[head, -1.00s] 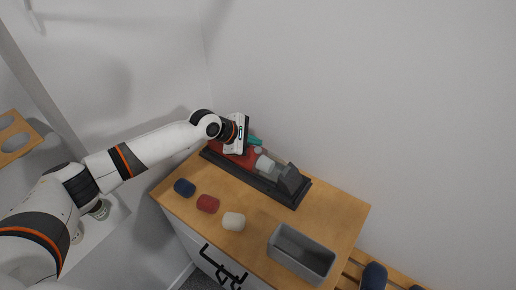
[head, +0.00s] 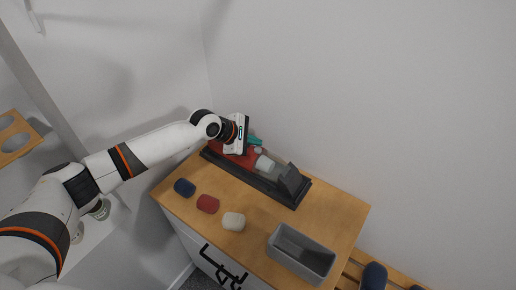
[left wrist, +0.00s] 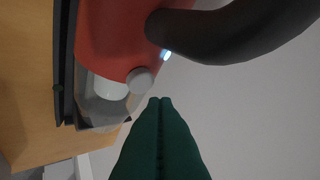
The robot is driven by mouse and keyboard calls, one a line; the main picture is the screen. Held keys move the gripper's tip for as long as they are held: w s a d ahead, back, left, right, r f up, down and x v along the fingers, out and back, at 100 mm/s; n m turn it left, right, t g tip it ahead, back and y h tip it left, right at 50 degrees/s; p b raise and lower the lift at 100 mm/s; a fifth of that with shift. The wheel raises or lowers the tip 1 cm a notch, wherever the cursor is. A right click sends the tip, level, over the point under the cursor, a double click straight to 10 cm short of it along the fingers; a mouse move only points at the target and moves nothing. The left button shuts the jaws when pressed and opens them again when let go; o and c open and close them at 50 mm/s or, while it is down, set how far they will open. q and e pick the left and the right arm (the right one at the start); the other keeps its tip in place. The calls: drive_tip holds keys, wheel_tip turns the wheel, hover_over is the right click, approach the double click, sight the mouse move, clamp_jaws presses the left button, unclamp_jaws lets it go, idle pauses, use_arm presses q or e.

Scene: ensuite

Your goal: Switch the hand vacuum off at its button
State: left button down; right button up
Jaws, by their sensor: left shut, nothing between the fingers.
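The hand vacuum (head: 247,160) lies in a long dark dock (head: 228,166) on the wooden top, its red body partly hidden by my left wrist. In the left wrist view its red body (left wrist: 112,38) has a black curved handle (left wrist: 225,32), a clear nose and a round grey button (left wrist: 140,80) at the body's edge. A small bluish-white light (left wrist: 166,54) glows beside the handle. My left gripper (head: 256,141) is shut and empty. In the left wrist view its green fingertips (left wrist: 160,101) appear close to the button; contact cannot be told. My right gripper is out of view.
Blue (head: 184,187), red (head: 207,204) and white (head: 233,221) rounded pieces lie along the cabinet top's front. A grey open bin (head: 301,254) stands at the right. The wall rises behind the dock. Bare wood (head: 338,212) lies right of the dock.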

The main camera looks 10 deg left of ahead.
use_arm(q)
drive_tip(key=shift+f, duration=0.25)
drive_tip(key=shift+f, duration=0.15)
drive_tip(key=shift+f, duration=0.6)
idle(0.5)
drive_tip(key=shift+r+p, duration=0.95)
drive_tip(key=shift+p, duration=0.5)
drive_tip(key=shift+r, duration=0.1)
